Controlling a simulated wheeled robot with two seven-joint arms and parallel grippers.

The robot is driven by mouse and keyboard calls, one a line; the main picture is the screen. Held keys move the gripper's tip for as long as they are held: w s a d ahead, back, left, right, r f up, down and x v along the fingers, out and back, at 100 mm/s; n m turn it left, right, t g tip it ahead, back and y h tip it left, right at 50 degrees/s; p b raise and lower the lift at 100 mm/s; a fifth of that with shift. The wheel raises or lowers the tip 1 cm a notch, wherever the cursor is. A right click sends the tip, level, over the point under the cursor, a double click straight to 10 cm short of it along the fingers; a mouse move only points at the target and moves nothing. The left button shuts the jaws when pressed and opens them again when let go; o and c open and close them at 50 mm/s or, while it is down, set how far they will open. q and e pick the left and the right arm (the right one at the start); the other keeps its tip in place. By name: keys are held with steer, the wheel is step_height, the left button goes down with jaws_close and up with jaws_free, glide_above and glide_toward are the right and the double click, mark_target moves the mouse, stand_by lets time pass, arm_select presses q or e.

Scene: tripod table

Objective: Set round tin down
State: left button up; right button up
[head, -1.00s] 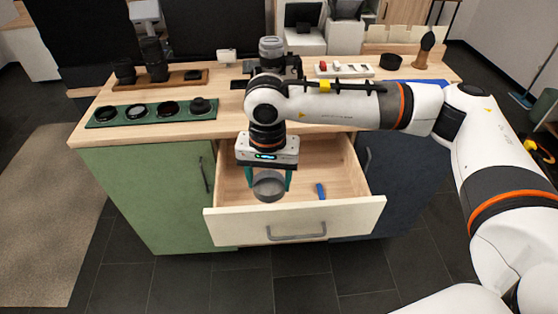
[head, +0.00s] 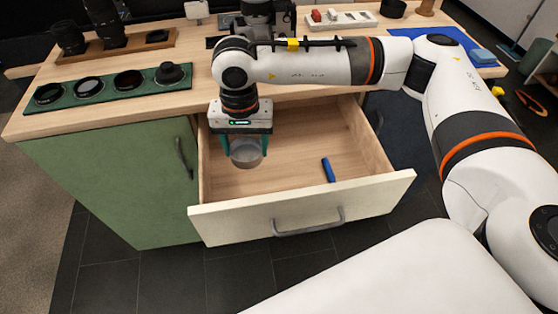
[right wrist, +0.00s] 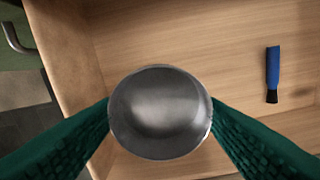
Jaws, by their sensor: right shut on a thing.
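The round tin (head: 246,153) is a grey metal can between the green fingers of my right gripper (head: 245,150). The gripper is shut on it and points down over the left part of the open drawer (head: 290,212). In the right wrist view the tin (right wrist: 160,112) shows its round metal face, with a finger touching each side. The drawer's wooden floor (right wrist: 200,45) lies beyond it. I cannot tell whether the tin touches the floor. My left gripper is not in view.
A blue brush (head: 328,170) lies in the drawer's right part; it also shows in the right wrist view (right wrist: 272,70). Bare floor lies between it and the tin.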

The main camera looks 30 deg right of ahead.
mark_target(251, 182)
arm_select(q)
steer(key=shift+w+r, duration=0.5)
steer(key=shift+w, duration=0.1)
arm_select(e)
step_height(251, 182, down, 10)
steer(key=shift+f+b, duration=0.1)
steer(key=shift+b, duration=0.2)
steer(key=o, duration=1)
steer(key=shift+c, duration=0.2)
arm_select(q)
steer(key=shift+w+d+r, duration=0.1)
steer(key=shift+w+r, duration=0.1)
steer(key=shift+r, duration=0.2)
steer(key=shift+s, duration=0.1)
